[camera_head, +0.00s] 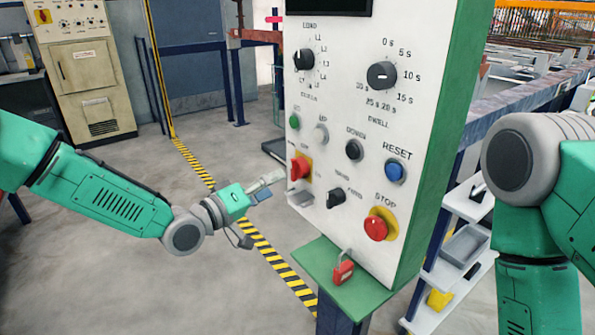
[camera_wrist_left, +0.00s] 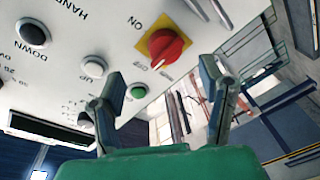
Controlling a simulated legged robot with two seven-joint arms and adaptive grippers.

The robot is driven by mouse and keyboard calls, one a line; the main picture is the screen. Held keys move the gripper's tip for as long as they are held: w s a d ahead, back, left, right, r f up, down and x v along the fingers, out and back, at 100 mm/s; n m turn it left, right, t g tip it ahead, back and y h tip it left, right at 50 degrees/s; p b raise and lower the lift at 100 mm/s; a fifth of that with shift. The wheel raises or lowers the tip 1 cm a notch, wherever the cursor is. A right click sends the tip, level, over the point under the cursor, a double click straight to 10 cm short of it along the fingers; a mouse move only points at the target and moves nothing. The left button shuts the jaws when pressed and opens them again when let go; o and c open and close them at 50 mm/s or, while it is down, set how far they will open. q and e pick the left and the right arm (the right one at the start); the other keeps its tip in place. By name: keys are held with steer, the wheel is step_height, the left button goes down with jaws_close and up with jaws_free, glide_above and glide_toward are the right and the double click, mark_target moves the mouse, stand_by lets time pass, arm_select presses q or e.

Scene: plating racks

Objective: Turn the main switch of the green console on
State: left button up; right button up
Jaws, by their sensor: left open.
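The green console has a white front panel (camera_head: 335,115) and green sides. Its main switch (camera_head: 299,168) is a red rotary knob on a yellow plate at the panel's lower left edge. In the left wrist view the main switch (camera_wrist_left: 167,47) appears upside down, beyond the fingertips. I cannot read its set position surely. My left gripper (camera_head: 263,190) is open and empty, just left of the switch in the head view and apart from it. In the left wrist view its two fingers (camera_wrist_left: 160,78) are spread, with the switch above the gap between them. My right gripper is out of view.
The panel also carries a green button (camera_head: 294,122), a blue reset button (camera_head: 395,171), a red stop button (camera_head: 376,228) and black knobs. A red padlock (camera_head: 343,272) hangs on the ledge below. A beige cabinet (camera_head: 85,75) stands back left. Floor left of the console is open.

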mark_target(297, 171)
arm_select(q)
steer(key=w+d, duration=0.1)
steer(key=w, duration=0.1)
steer(key=w+d, duration=0.2)
steer(key=w, duration=0.1)
steer(key=shift+w+d+f, duration=0.2)
steer(key=shift+w+d, duration=0.1)
steer(key=shift+w, duration=0.05)
steer(key=shift+w+d, duration=0.4)
steer(key=shift+d, duration=0.2)
steer(key=shift+d+r, duration=0.1)
steer(key=shift+d, duration=0.5)
steer(key=shift+a, duration=0.2)
steer(key=c, duration=1)
steer(key=shift+w+a+b, duration=0.15)
steer(key=shift+b, duration=0.15)
steer(key=shift+c, duration=0.3)
